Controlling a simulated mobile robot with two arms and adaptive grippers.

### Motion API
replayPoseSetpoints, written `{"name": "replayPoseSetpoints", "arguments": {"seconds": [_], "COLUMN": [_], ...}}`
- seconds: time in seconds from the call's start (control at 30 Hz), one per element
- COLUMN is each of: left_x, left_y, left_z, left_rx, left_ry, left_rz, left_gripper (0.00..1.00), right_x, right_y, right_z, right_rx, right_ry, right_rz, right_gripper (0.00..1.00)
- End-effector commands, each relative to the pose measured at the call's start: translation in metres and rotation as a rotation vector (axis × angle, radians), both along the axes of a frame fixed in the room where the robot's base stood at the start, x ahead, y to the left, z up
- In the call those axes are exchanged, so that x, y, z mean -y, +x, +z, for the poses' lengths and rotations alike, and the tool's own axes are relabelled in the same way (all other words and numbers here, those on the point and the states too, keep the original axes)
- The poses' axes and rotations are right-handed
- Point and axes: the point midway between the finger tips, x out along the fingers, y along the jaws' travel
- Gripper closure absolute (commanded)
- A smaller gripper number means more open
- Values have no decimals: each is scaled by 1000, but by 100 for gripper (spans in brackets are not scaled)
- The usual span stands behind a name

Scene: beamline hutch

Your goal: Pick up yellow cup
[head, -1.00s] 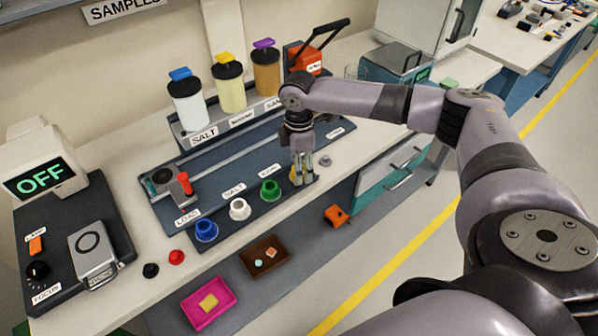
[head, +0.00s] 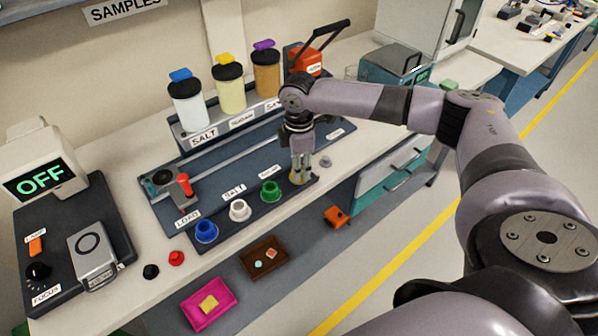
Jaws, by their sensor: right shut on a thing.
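The yellow cup (head: 298,177) is at the right end of the row of cups on the dark tray (head: 262,213). It is mostly hidden behind the fingers of my right gripper (head: 301,172). My right gripper points down and is shut on the yellow cup. Whether the cup touches the tray cannot be told. The green cup (head: 270,191), white cup (head: 239,210) and blue cup (head: 206,231) stand to its left in the same row. My left gripper is not in view.
Salt and other jars (head: 230,88) stand on a shelf behind. A grey knob (head: 325,161) lies right of my gripper. A brown tray (head: 263,257) and pink tray (head: 209,304) are in front, lower down.

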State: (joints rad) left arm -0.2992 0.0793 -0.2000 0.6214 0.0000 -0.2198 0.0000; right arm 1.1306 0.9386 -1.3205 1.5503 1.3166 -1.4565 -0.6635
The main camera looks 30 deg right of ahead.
Motion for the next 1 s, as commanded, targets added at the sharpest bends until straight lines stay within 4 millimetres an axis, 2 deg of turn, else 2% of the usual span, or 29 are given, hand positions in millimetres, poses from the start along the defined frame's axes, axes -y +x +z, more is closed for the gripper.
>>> {"name": "replayPoseSetpoints", "arguments": {"seconds": [0.17, 0.37, 0.47, 0.8, 1.0], "left_x": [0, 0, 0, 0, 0], "left_y": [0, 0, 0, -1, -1], "left_z": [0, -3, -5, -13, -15], "left_rx": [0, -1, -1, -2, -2], "left_ry": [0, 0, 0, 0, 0], "left_rz": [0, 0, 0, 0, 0], "left_gripper": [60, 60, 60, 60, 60], "right_x": [0, 0, -1, -1, 0], "right_y": [1, 1, 2, 2, 1], "right_z": [3, 24, 44, 142, 181], "right_rx": [1, 3, 6, 7, 3], "right_ry": [1, 1, 2, 2, 1], "right_rz": [0, -1, 0, 1, 0], "right_gripper": [100, 100, 100, 100, 100]}}
